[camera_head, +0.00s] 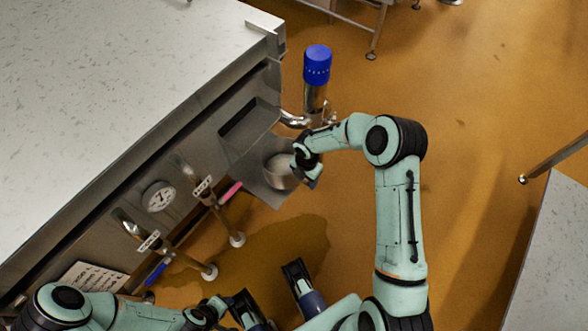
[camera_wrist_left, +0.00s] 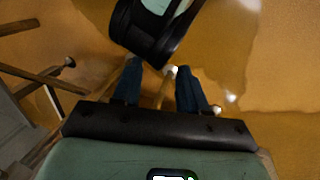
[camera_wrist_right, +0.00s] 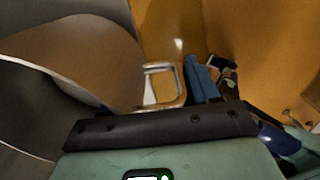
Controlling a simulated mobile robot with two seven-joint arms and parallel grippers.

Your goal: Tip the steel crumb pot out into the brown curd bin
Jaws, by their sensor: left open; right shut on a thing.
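The steel crumb pot (camera_head: 279,181) is held over a grey steel shelf beside the counter, its open mouth up and a pale inside showing. It fills the left of the right wrist view (camera_wrist_right: 65,50). My right gripper (camera_head: 299,158) is shut on the pot's looped handle (camera_wrist_right: 178,99); one blue finger shows beside the handle. Whether the pot touches the shelf is unclear. My left gripper (camera_wrist_left: 160,88) is open and empty, low over the floor near my own body. I cannot make out the brown curd bin in any view.
The pale counter (camera_head: 120,80) lies at left, with a dial gauge (camera_head: 158,196) and valves on its front. A blue-capped steel pipe (camera_head: 317,70) stands just behind the pot. The grey shelf (camera_head: 268,196) lies under it. Open brown floor lies right; another table edges in.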

